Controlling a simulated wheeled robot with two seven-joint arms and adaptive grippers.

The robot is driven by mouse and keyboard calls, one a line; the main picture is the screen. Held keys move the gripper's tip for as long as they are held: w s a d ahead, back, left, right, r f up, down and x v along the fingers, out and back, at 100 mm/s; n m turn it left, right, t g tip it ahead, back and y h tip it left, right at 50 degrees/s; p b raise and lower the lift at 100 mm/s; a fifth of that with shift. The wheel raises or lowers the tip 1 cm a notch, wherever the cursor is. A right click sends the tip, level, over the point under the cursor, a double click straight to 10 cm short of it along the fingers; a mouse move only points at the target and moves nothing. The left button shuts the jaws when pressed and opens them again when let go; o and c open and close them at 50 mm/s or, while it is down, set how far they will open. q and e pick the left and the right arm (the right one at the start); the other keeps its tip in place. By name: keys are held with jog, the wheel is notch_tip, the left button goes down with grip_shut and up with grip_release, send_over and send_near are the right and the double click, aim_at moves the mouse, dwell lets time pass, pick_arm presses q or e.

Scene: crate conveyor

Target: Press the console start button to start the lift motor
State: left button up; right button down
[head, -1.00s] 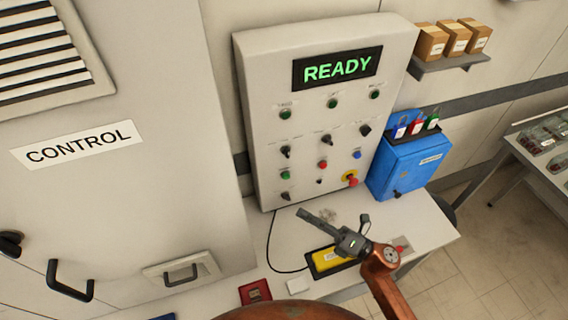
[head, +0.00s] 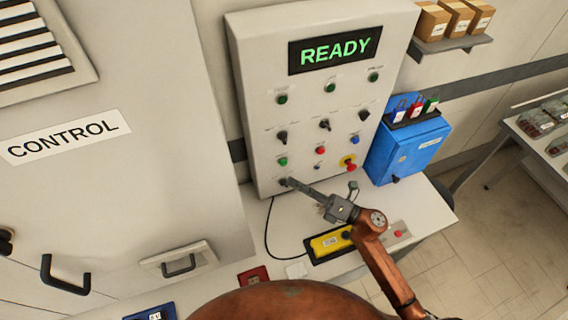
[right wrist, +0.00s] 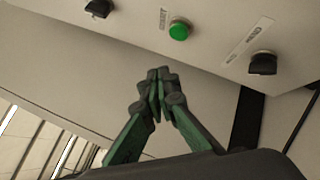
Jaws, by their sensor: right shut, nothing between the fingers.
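The console (head: 240,60) is a pale upright panel with a screen (head: 333,50) reading READY in green. A green button (head: 283,161) sits low on its left side; a green button (right wrist: 179,31) also shows in the right wrist view, between black knobs. In the right wrist view, the closed fingertips (right wrist: 160,76) appear apart from the green button. My left gripper is not in view.
Other controls are close by, including a red button (head: 320,150), a blue button (head: 355,139) and a red emergency knob (head: 350,167) on yellow. A yellow device (head: 328,244) lies on the bench below. A blue box (head: 408,152) stands at the right.

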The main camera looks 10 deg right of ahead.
aim_at(284, 163)
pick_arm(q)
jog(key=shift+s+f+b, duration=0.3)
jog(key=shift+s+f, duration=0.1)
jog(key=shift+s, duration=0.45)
pick_arm(e)
jog(key=w, duration=0.3)
jog(key=shift+w+a, duration=0.3)
jog(key=shift+a, duration=0.05)
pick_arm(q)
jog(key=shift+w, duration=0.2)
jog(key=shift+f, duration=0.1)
pick_arm(e)
jog(key=shift+w+a, duration=0.1)
jog(key=shift+w, duration=0.3)
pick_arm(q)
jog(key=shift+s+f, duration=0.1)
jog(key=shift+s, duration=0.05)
pick_arm(e)
jog(key=shift+w, duration=0.45)
dwell(0.5)
jog(key=shift+s, duration=0.85)
